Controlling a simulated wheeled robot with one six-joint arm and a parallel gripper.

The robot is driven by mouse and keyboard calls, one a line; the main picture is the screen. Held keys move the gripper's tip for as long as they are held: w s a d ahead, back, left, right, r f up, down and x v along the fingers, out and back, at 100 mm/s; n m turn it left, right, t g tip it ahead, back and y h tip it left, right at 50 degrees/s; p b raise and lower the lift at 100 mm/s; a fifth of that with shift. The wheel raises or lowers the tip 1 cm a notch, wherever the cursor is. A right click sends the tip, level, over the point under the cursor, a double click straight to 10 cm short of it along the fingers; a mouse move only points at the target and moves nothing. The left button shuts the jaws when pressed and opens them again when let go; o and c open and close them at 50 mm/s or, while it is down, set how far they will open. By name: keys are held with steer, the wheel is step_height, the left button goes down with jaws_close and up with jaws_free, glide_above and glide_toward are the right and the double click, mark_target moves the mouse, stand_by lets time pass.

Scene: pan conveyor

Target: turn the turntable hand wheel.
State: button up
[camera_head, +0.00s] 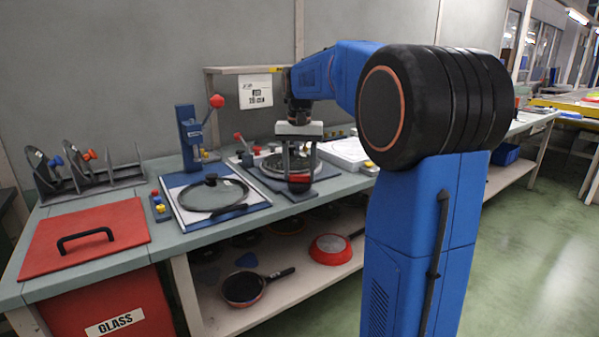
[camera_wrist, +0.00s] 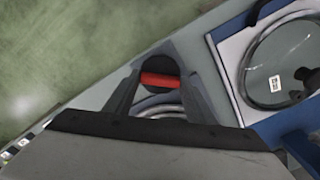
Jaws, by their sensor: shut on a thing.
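My gripper (camera_head: 299,172) reaches down at the front edge of the bench, beside the turntable fixture (camera_head: 262,180). Its fingers are shut on a red and black knob (camera_head: 299,184), which appears to be the hand wheel's grip. In the wrist view the red band of the knob (camera_wrist: 161,79) sits between the two fingers of my gripper (camera_wrist: 160,82), with a dark round end beyond it. A grey curved ring (camera_wrist: 160,109) shows below the knob and is partly hidden by the gripper. The rest of the wheel is hidden in both views.
A glass lid (camera_head: 213,194) lies on a blue-edged board (camera_head: 258,199) to the left, near a blue press with a red-knobbed lever (camera_head: 216,101). A red bin lid (camera_head: 85,240) is at far left. Pans, including a red one (camera_head: 331,250), sit on the lower shelf.

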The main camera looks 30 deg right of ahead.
mark_target(300, 175)
steer(key=n, duration=0.5)
steer(key=shift+n, duration=2.6)
steer(key=o, duration=1)
steer(key=shift+o, duration=0.2)
steer(key=shift+r, duration=0.1)
step_height(300, 175, up, 17)
steer(key=shift+s, duration=0.1)
